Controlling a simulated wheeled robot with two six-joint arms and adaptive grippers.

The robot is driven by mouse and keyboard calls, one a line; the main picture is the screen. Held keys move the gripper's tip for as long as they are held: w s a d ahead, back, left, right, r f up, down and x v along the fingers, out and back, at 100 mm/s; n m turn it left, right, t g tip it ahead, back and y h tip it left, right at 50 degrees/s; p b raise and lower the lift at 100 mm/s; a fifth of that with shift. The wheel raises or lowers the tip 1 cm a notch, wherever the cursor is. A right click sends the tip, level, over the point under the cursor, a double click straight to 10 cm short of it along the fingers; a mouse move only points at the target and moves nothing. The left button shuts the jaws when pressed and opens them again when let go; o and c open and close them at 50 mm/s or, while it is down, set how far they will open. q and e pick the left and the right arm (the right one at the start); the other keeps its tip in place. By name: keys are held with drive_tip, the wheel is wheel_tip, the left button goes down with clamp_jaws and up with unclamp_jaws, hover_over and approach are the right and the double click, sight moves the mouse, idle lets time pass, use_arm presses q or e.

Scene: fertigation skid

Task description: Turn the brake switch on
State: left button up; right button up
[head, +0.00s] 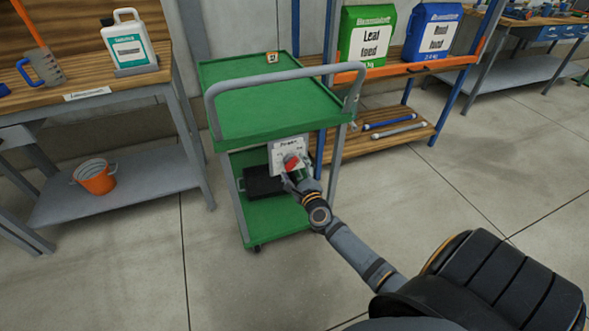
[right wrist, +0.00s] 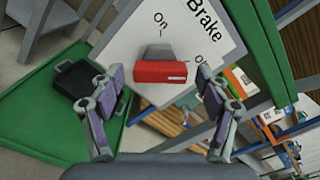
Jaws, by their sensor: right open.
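The brake switch has a red handle (right wrist: 160,72) on a grey base, on a pale panel (right wrist: 115,42) marked "Brake", "On" and "Off". In the head view, the panel (head: 291,142) is on the front of the green cart, and the red handle (head: 291,161) shows just beyond my right gripper (head: 290,178). In the right wrist view, my right gripper (right wrist: 155,90) is open, with one finger on each side of the handle and a gap to both. I cannot tell for sure which label the handle points to. My left gripper is not in view.
The green cart (head: 230,118) has a grey push bar and a lower shelf with a black tray (head: 262,183). A bench (head: 92,88) with an orange bucket (head: 95,177) below stands at left. A rack with feed bags (head: 365,38) stands behind. Floor at right is clear.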

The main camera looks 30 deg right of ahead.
drive_tip(key=c, duration=1.2)
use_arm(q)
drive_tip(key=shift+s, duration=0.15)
use_arm(e)
drive_tip(key=shift+o, duration=0.2)
